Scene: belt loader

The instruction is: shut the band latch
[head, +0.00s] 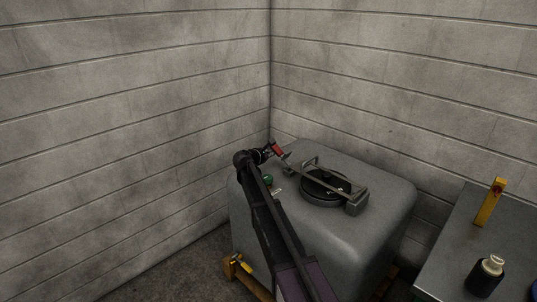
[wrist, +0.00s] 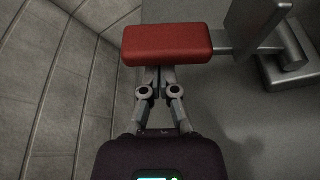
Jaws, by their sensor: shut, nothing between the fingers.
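A grey tank (head: 375,225) stands in the corner with a round black lid (head: 318,187) on top. A grey metal band (head: 343,180) spans the lid. The latch's red grip (head: 279,150) sticks out at the band's far left end. In the wrist view the red grip (wrist: 166,44) lies across the top middle, joined on its right to a grey metal lever (wrist: 232,38). My gripper (wrist: 158,72) is shut and empty, its fingertips right at the grip's lower edge; I cannot tell whether they touch. In the head view my gripper (head: 269,152) is just left of the grip.
Block walls close in behind and left of the tank. A small green part (head: 267,179) sits on the tank beside my arm. A grey bench (head: 455,235) at right holds a yellow upright tool (head: 490,203) and a dark bottle (head: 486,275) with a pale cap.

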